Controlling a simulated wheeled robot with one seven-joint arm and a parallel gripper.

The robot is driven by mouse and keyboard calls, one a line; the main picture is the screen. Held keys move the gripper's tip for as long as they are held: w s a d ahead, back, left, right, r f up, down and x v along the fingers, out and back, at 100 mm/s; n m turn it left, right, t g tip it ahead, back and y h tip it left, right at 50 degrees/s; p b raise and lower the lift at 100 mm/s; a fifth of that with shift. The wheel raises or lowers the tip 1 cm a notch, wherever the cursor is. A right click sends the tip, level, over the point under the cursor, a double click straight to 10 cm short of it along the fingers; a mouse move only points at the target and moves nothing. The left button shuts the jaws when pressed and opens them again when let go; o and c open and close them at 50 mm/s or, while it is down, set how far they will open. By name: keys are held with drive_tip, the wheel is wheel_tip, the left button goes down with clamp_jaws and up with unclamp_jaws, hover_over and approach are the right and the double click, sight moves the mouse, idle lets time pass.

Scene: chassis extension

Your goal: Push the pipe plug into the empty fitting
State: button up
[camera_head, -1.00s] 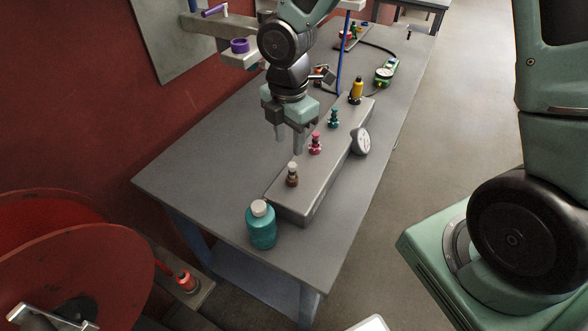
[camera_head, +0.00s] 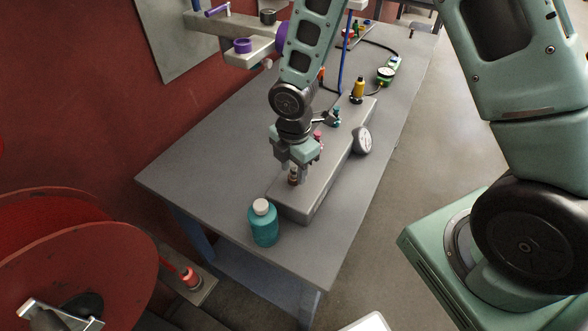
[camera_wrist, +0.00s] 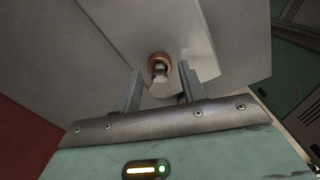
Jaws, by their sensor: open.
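A long grey block (camera_head: 304,206) on the table carries a row of coloured fittings. The brown fitting (camera_head: 293,179) is nearest its front end; in the wrist view it is a copper-brown ring (camera_wrist: 152,62) with a pale metal piece (camera_wrist: 160,72) at its middle. My gripper (camera_head: 293,170) is open, pointing down over the brown fitting, with its fingers on either side; the wrist view shows the fingers (camera_wrist: 161,86) apart. The pink fitting (camera_head: 318,138) is partly hidden by my gripper, the teal one (camera_head: 336,117) stands behind. I cannot tell which piece is the pipe plug or which fitting is empty.
A teal bottle (camera_head: 263,226) stands close by, in front of the block. The table (camera_head: 215,165) is clear to the left.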

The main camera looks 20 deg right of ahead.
clamp_jaws()
drive_tip(key=shift+r, duration=0.1)
wheel_tip(320, 180, up, 10)
drive_tip(key=shift+f+b, duration=0.25)
drive_tip(key=shift+b, duration=0.1)
drive_tip(key=shift+f+b, duration=2.7)
drive_tip(key=shift+f, duration=1.25)
